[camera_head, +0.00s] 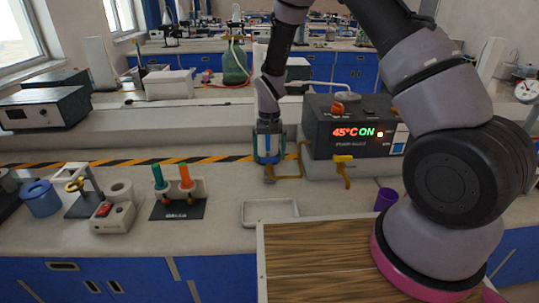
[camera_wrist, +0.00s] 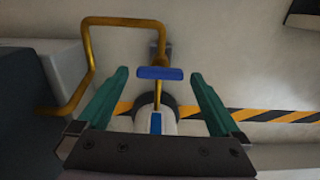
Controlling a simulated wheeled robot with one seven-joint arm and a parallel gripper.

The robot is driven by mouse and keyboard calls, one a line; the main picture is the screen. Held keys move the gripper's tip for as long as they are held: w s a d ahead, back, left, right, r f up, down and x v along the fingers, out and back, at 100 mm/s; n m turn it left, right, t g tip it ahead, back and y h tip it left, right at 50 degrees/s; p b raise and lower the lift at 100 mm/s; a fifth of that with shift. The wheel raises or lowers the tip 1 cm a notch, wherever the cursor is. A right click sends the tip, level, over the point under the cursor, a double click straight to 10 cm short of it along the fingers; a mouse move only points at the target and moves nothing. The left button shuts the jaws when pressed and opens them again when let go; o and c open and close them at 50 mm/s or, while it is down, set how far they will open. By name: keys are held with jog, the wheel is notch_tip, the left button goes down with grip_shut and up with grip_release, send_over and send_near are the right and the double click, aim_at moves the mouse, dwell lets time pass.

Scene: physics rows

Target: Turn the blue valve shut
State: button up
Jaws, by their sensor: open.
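The blue valve handle (camera_wrist: 160,73) shows in the wrist view as a short flat bar, lying crosswise in the picture. It sits where a yellow pipe (camera_wrist: 90,52) meets a fitting at the wall side of the bench. My gripper (camera_wrist: 160,85) is open, with one green finger on each side of the handle and a gap to both. In the head view my gripper (camera_head: 268,150) points down at the bench beside the yellow pipe (camera_head: 290,177). The handle is hard to make out there behind the fingers. I cannot tell whether the fingertips are level with it.
A heater box (camera_head: 350,130) reading "45°C ON" stands just right of my gripper, with a yellow tap (camera_head: 344,160) on its front. A white tray (camera_head: 270,221) lies in front. A purple cup (camera_head: 386,199) is at right. Green and orange-handled tools (camera_head: 178,185) stand left.

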notch_tip(320, 180, up, 10)
dwell(0.4)
jog(key=shift+r, duration=0.2)
notch_tip(320, 180, up, 11)
jog(key=m+t+y, duration=0.1)
send_over(270, 158)
jog(key=s+d, duration=0.1)
jog(key=d, duration=0.4)
jog(key=s+d+r+m+t, duration=0.1)
jog(key=s+d+r, duration=0.2)
jog(key=r, duration=0.2)
jog(key=s+d+r+t, duration=0.1)
jog(key=s+d+r, duration=0.15)
jog(key=r, duration=0.25)
jog(key=s+d+r+t, duration=0.1)
jog(key=s+d+r, duration=0.2)
jog(key=s, duration=0.2)
jog(key=s+d+r+m+t, duration=0.1)
jog(key=s+d+r, duration=0.2)
jog(key=s, duration=0.3)
jog(key=s+d+r+m+t+y, duration=0.1)
jog(key=s+d+r+t, duration=0.1)
jog(key=s, duration=0.3)
jog(key=shift+s+d+r, duration=0.25)
jog(key=shift+d+r, duration=0.3)
jog(key=shift+r, duration=0.2)
